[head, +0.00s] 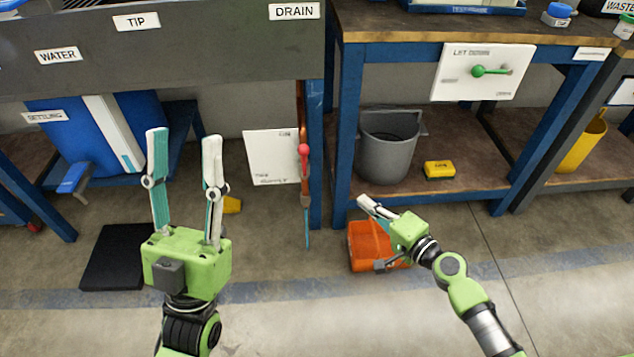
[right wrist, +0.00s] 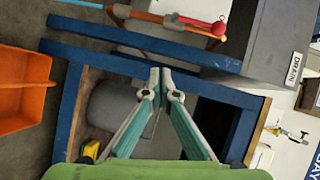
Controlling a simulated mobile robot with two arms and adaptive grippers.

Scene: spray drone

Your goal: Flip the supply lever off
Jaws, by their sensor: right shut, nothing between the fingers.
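A lever with a red ball knob (head: 303,149) is on the upright copper pipe (head: 301,105) beside the blue bench leg. Its knob is up, and the handle lies roughly along the pipe. The knob also shows in the right wrist view (right wrist: 219,28). My left gripper (head: 185,135) is open and empty, left of the sign.
A green lever (head: 479,71) is on a white panel under the right bench. A grey bucket (head: 388,150) and a yellow box (head: 439,169) are on the lower shelf. An orange bin (head: 366,243) is on the floor below my right gripper. Blue bench legs (head: 341,165) stand close to the pipe.

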